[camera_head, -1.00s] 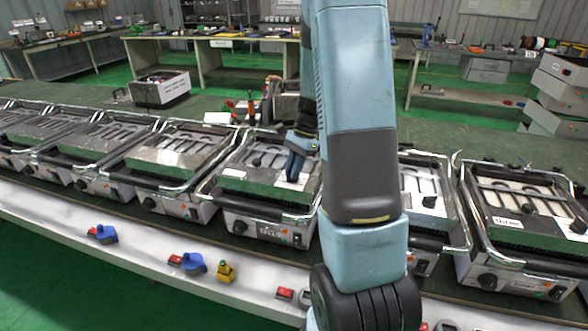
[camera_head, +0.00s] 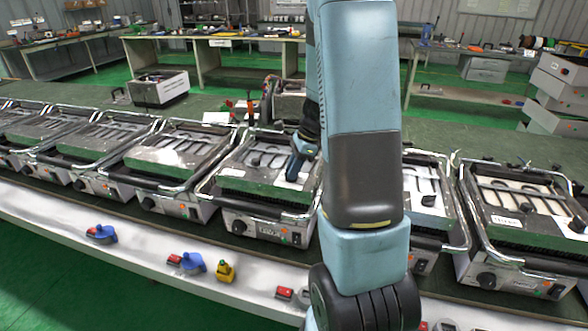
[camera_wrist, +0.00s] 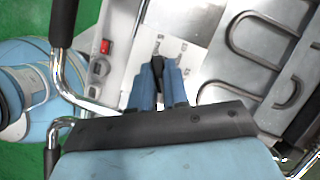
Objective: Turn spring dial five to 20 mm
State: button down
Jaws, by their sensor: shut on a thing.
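A heating unit (camera_head: 262,230) with a green-edged top panel and a chrome frame stands on the bench, partly behind my arm. My gripper (camera_head: 294,176) is over the right part of this panel, fingers pointing down. In the wrist view, its two blue fingers (camera_wrist: 157,72) are shut on a small black dial (camera_wrist: 157,65) on a pale plate with faint markings.
Similar units stand in a row on both sides, including one at the right (camera_head: 515,225). The chrome handle frame (camera_wrist: 70,85) runs close to my gripper. Blue (camera_head: 192,263) and yellow (camera_head: 226,272) switches sit on the white front ledge.

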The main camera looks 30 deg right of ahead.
jog(key=shift+w, duration=0.1)
jog(key=c, duration=1.1)
grip_release()
jog(key=v, duration=1.3)
jog(key=shift+d+r, duration=0.25)
jog(key=shift+r, duration=0.05)
jog(key=s+a+r+n+t+h, duration=0.1)
jog(key=s+a+r+n, duration=0.3)
jog(key=s+a+n, duration=0.2)
jog(key=s+a+r+n+t+h, duration=0.1)
jog(key=s+a+r+n+t, duration=0.1)
jog(key=s+a+n, duration=0.3)
jog(key=s+a+r+n+t+h, duration=0.1)
jog(key=s+a+r+n+h, duration=0.1)
jog(key=s+a+r+n, duration=0.3)
jog(key=shift+s+a+r+n, duration=0.1)
jog(key=shift+s+a+n, duration=0.2)
jog(key=shift+s+n, duration=0.5)
jog(key=shift+s+a+r+n, duration=0.15)
jog(key=shift+s+a+n, duration=0.1)
jog(key=shift+s+n, duration=0.55)
jog(key=shift+s+a+r+n, duration=0.1)
jog(key=shift+s+a+n, duration=0.2)
jog(key=shift+s+n, duration=0.5)
